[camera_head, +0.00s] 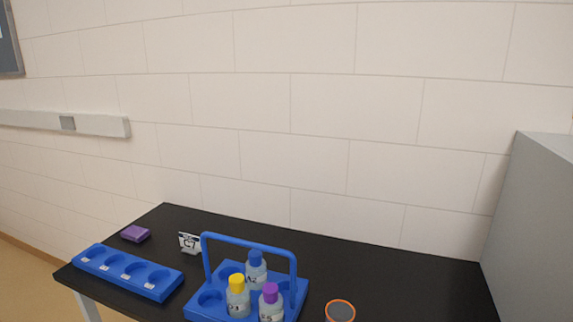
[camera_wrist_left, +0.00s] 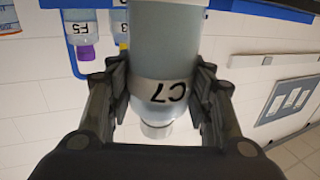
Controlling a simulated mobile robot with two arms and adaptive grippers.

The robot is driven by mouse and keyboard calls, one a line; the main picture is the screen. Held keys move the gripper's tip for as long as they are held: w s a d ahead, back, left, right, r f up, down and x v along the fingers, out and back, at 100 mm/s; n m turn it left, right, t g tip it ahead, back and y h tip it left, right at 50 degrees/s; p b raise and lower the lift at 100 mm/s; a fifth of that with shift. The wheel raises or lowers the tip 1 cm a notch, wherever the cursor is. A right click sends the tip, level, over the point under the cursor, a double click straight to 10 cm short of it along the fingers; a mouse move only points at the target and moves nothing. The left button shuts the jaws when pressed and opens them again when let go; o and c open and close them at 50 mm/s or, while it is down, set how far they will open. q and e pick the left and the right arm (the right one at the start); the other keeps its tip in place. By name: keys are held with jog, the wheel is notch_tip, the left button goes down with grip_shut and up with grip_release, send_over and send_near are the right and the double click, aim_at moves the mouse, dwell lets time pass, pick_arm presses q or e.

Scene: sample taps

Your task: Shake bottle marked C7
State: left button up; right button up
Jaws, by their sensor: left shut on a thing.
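The bottle marked C7 (camera_wrist_left: 165,45) is in the left wrist view, a clear bottle with a pale band whose C7 lettering appears upside down. Its pale grey cap (camera_wrist_left: 157,131) points toward the bottom of that picture. My left gripper (camera_wrist_left: 162,85) is shut on this bottle, one finger on each side. A small white card reading C7 (camera_head: 190,243) stands on the black table behind the blue carrier in the head view. Neither gripper shows in the head view.
A blue carrier with a tall handle (camera_head: 250,240) holds bottles with yellow (camera_head: 237,281), blue (camera_head: 255,256) and purple (camera_head: 270,292) caps. A blue rack (camera_head: 150,291) with empty wells, a purple block (camera_head: 135,233) and an orange-rimmed round thing (camera_head: 340,311) are on the black table (camera_head: 420,285). A grey box (camera_head: 540,230) stands right.

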pick_arm(q)
notch_tip(320, 180, up, 7)
jog(key=shift+f, duration=0.1)
jog(key=shift+a+f, duration=0.15)
jog(key=shift+f, duration=1.65)
jog(key=shift+a+f, duration=0.1)
jog(key=shift+f, duration=1.7)
jog(key=shift+d+r, duration=0.25)
jog(key=shift+r, duration=0.05)
notch_tip(320, 180, up, 6)
jog(key=shift+r, duration=0.1)
jog(key=shift+a, duration=0.3)
jog(key=shift+d+r, duration=0.1)
jog(key=shift+d, duration=0.2)
jog(key=shift+a, duration=0.15)
